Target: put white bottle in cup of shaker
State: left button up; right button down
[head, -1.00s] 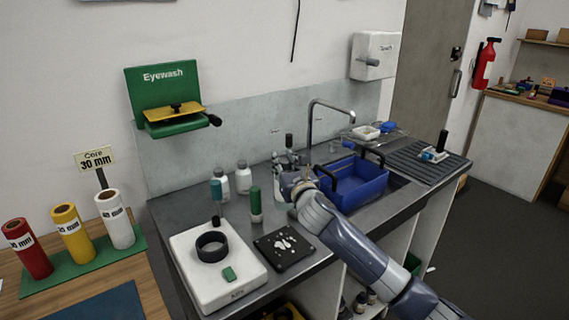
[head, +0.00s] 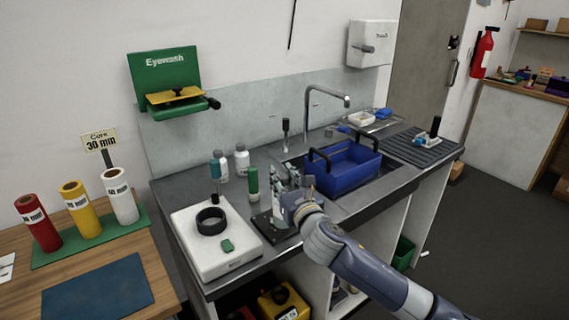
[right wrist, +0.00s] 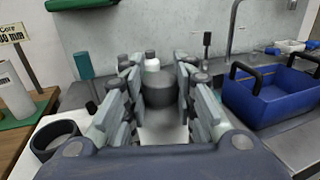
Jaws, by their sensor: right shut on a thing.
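My right gripper (head: 283,182) is shut on a white bottle (head: 277,212) and holds it upright over the dark plate by the shaker. In the right wrist view the bottle's grey cap (right wrist: 159,88) shows between the fingers; much of its body is hidden. The shaker is a white box (head: 238,262) with a round black cup (head: 211,220) on top, left of the gripper. The cup looks empty and also shows at the left of the right wrist view (right wrist: 57,138). My left gripper is not in view.
Two more white bottles (head: 242,162) stand behind. The dark plate (head: 262,226) lies beside the shaker. A blue crate (head: 345,170) is at the right, near the tap.

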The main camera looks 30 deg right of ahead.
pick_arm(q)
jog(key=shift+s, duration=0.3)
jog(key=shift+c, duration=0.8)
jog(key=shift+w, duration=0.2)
pick_arm(e)
jog(key=s+a+f+y, duration=0.1)
jog(key=s+a+f, duration=0.2)
jog(key=s+a, duration=0.3)
jog(key=s+a+f+n+y, duration=0.1)
jog(key=s+a+f, duration=0.2)
jog(key=s, duration=1)
jog(key=a, duration=0.3)
jog(key=shift+s, duration=0.2)
